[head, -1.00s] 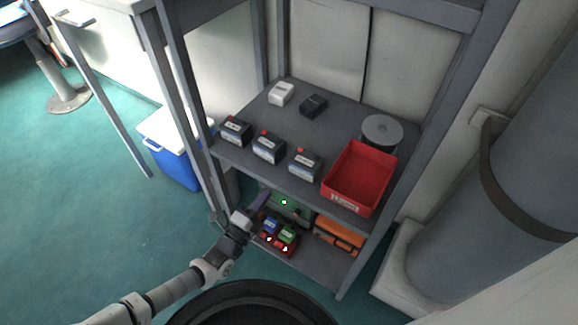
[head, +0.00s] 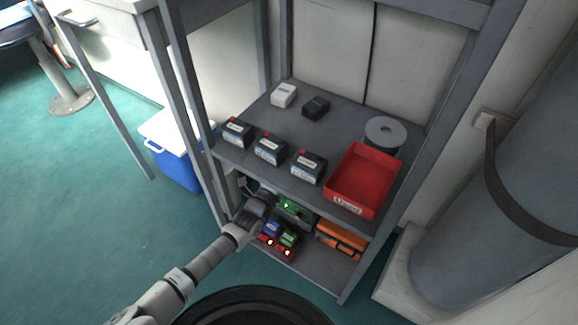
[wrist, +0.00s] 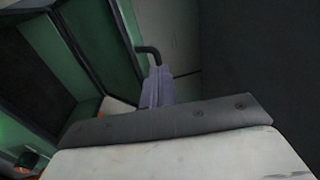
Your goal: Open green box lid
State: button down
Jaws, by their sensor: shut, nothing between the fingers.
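The green box (head: 297,209) sits on the lower shelf, toward the back, largely hidden under the upper shelf; whether its lid is raised cannot be told. My gripper (head: 264,193) reaches into the lower shelf at the box's left side. In the wrist view, the fingers (wrist: 157,88) are together with nothing held between them. Large green surfaces with dark edges (wrist: 102,30) fill the left of that view, close to the fingers. Whether the fingers touch the box is not clear.
A red tray with small blue and green items (head: 268,240) sits in front of the green box. An orange case (head: 340,238) lies to its right. The upper shelf (head: 235,160) carries black batteries, a red bin (head: 362,180) and a grey reel (head: 384,133), leaving little headroom.

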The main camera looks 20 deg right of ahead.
jog(key=shift+g+y, duration=0.7)
jog(key=shift+y, duration=0.1)
jog(key=w+d+r+p, duration=0.1)
jog(key=r+p, duration=0.1)
jog(key=p, duration=0.1)
jog(key=w+d+r+p, duration=0.1)
jog(key=p, duration=0.3)
jog(key=shift+w+d+r, duration=0.1)
jog(key=shift+d+r, duration=0.3)
jog(key=shift+w+d+r+g+y+p, duration=0.15)
jog(key=shift+w+d+r+g+p, duration=0.1)
jog(key=shift+w+d+p, duration=0.3)
jog(key=shift+w+d+r+g+y+p, duration=0.15)
jog(key=shift+w+d+r+p, duration=0.15)
jog(key=shift+d, duration=0.3)
jog(key=shift+w+d+r, duration=0.1)
jog(key=shift+w+d, duration=0.15)
jog(key=shift+d, duration=0.1)
